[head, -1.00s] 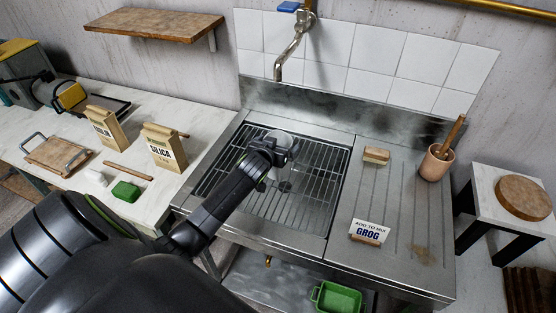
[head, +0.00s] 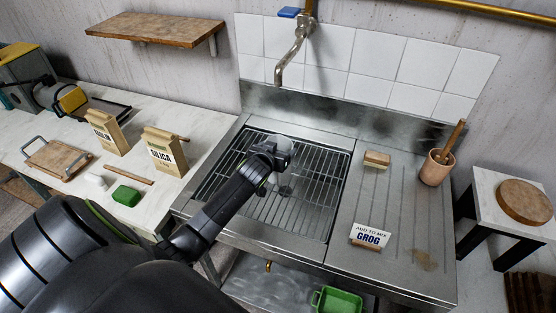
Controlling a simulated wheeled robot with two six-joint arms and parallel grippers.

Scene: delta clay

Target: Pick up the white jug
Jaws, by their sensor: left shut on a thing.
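The white jug (head: 285,141) is in the sink area, at the tip of my left arm in the head view. Only a pale part of it shows behind the fingers; the rest is hidden by my gripper. My left gripper (head: 277,152) is over the wire rack (head: 315,210) of the sink and is shut on the jug. I cannot tell whether the jug touches the rack. My right gripper is not in view.
The metal tap (head: 294,55) hangs above the back of the sink. On the drainboard stand a wooden block (head: 377,159), a GROG sign (head: 370,236) and a pink mortar (head: 436,168). Silica bags (head: 165,152) and a green block (head: 126,195) are on the left counter.

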